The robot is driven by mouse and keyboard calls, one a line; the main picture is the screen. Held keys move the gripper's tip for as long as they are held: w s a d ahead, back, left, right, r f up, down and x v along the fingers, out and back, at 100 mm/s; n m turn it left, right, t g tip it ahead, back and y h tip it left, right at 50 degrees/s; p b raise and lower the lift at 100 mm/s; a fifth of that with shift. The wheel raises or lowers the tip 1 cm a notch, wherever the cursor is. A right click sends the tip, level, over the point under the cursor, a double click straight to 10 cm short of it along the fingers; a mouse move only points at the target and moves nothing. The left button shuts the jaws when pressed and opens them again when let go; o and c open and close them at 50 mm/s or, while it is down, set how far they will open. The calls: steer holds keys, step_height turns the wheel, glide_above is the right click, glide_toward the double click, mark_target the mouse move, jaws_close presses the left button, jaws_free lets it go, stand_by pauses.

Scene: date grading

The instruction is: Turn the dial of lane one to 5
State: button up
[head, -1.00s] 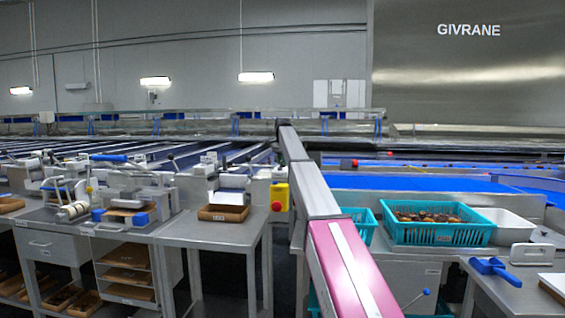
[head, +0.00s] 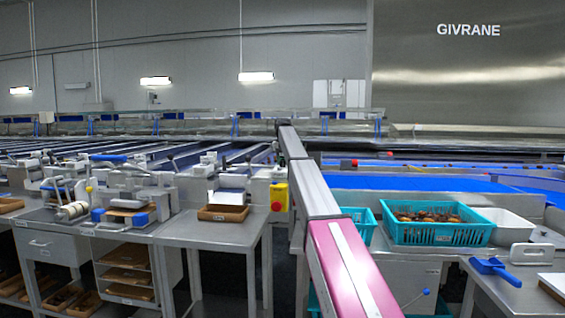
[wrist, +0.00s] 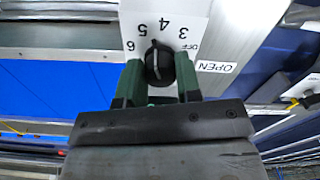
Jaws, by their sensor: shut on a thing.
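The dial (wrist: 158,62) is a black knob on a white plate (wrist: 190,12) printed 6, 5, 4, 3 and OFF, seen in the wrist view. My gripper (wrist: 160,75) has its two green fingers on either side of the knob, shut on it. The knob's pale pointer mark lies between 5 and 4. The fingers and gripper body hide the lower part of the plate. In the head view I cannot make out the dial or the fingertips.
An OPEN label (wrist: 216,67) is right of the dial, and a blue surface (wrist: 50,90) is to the left. In the head view, a yellow box with a red button (head: 279,196), a teal crate of dates (head: 437,236) and a blue scoop (head: 495,270) stand around.

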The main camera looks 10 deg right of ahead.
steer(key=shift+n, duration=1.3)
steer(key=o, duration=0.9)
